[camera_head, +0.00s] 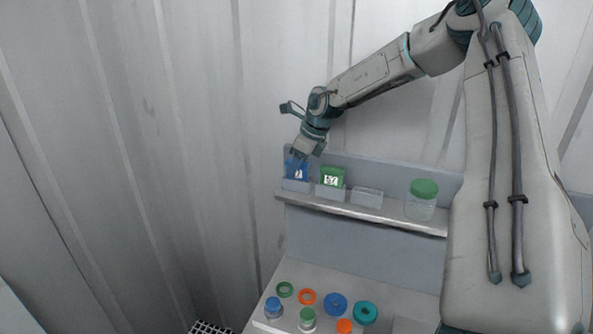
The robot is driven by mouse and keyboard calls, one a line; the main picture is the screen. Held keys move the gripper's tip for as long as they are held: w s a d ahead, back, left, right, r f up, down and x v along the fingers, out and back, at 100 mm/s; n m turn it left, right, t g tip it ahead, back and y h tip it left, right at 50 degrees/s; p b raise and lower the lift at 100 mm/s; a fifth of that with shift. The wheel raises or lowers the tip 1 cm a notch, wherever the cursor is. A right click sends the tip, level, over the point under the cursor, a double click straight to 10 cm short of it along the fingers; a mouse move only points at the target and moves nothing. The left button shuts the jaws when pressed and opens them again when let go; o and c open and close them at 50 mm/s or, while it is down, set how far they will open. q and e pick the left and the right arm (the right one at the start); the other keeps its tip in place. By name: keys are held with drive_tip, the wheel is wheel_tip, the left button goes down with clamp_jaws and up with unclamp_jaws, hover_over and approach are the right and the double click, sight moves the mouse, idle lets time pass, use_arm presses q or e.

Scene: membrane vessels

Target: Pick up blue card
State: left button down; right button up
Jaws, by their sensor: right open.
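The blue card (291,170) stands upright in the leftmost clear holder on the upper shelf, with a white mark on its face. My right gripper (299,157) is open and points down at the top of the blue card, overlapping its upper edge in the head view. I cannot tell whether the fingers touch the card or straddle it. A green card (333,174) with a white label stands in the holder just to the right. My left gripper is not in view.
An empty clear holder (367,197) and a green-lidded jar (422,200) stand further right on the shelf (400,223). Below, several rings and lidded vessels, including a blue-lidded one (273,307), sit on the lower surface. A ribbed wall is close on the left.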

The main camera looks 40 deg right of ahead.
drive_tip(key=shift+c, duration=0.4)
drive_tip(key=shift+r, duration=0.1)
clamp_jaws()
